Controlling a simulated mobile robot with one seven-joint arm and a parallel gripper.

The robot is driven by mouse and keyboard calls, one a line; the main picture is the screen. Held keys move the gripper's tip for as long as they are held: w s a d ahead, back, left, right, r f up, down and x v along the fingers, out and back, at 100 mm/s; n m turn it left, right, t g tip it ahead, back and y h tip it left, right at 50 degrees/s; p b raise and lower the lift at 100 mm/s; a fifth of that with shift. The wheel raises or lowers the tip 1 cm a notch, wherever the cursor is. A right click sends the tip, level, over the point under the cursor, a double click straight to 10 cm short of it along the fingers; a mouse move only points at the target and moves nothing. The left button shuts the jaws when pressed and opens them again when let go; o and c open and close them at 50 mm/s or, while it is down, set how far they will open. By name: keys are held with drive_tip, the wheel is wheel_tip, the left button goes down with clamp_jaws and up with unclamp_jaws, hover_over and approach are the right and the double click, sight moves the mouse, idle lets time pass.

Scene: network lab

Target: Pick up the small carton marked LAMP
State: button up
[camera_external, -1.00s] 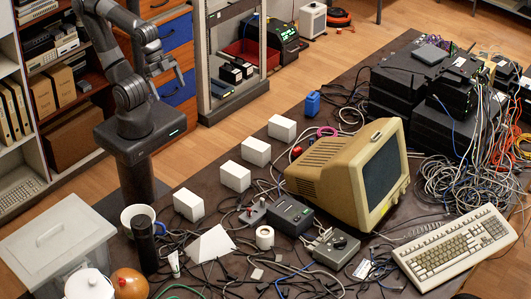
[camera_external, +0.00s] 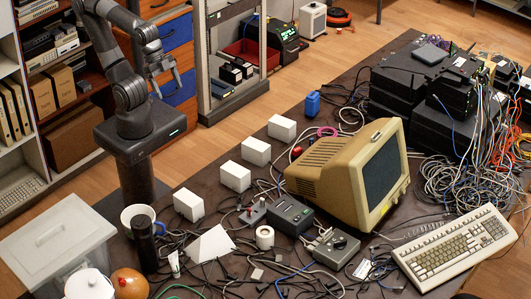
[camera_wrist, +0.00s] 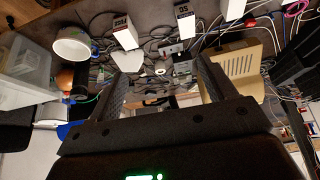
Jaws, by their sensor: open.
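Four white cartons stand in a slanting row on the dark table: a front carton (camera_external: 188,205), a second (camera_external: 235,177), a third (camera_external: 256,150) and a back carton (camera_external: 282,128). In the wrist view one carton reads FUSE (camera_wrist: 122,32), beside the white bowl. Another carton has a dark label with short, unclear marking (camera_wrist: 184,20). A third carton (camera_wrist: 232,9) is cut off by the top edge, with no readable mark. I cannot read LAMP on any carton. My gripper (camera_external: 164,82) is raised beyond the table's left edge, away from the cartons; its open, empty fingers show in the wrist view (camera_wrist: 167,66).
A white bowl (camera_external: 130,213), a dark cylinder (camera_external: 145,245) and a lidded bin (camera_external: 55,240) stand at left. A blue container (camera_external: 313,104) stands behind the row.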

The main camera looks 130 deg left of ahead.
drive_tip(key=n+g, duration=0.1)
drive_tip(key=g, duration=0.5)
hover_over(256, 144)
wheel_tip(256, 144, down, 21)
drive_tip(key=shift+w+r, duration=0.1)
drive_tip(key=shift+a+f, duration=0.1)
drive_tip(key=shift+f, duration=0.25)
wheel_tip(256, 144, down, 10)
drive_tip(key=shift+f, duration=0.2)
drive_tip(key=shift+c, duration=0.6)
drive_tip(key=c, duration=1)
